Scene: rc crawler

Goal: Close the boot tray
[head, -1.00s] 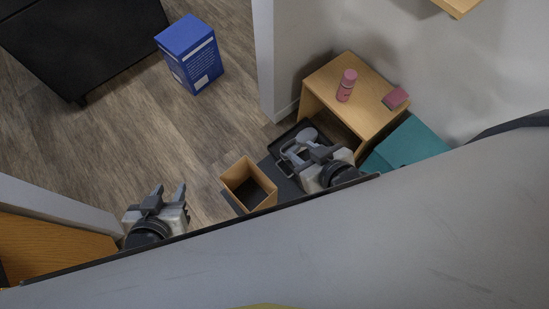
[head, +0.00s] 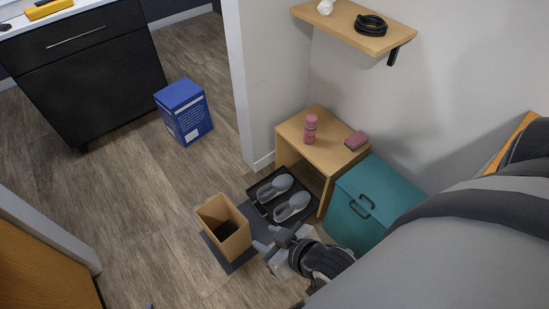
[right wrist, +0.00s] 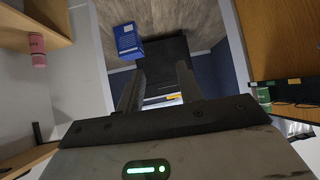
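The boot tray (head: 256,197) is a black, shallow tray holding two grey shoes (head: 284,196). It sticks out from the open front of a low wooden cabinet (head: 291,152), near the floor. My right gripper (head: 268,239) is in front of the tray, on its near side, apart from it as far as I can tell. In the right wrist view its two fingers (right wrist: 160,85) stand apart with nothing between them. The tray does not show in that view. Only a small dark tip at the bottom edge of the head view may be my left gripper.
An open wooden bin (head: 228,232) stands on a dark mat (head: 238,263) left of my right gripper. A teal chest (head: 375,212) stands right of the cabinet, which carries a pink bottle (head: 310,130) and a pink block (head: 356,140). A blue box (head: 184,112) stands on open floor.

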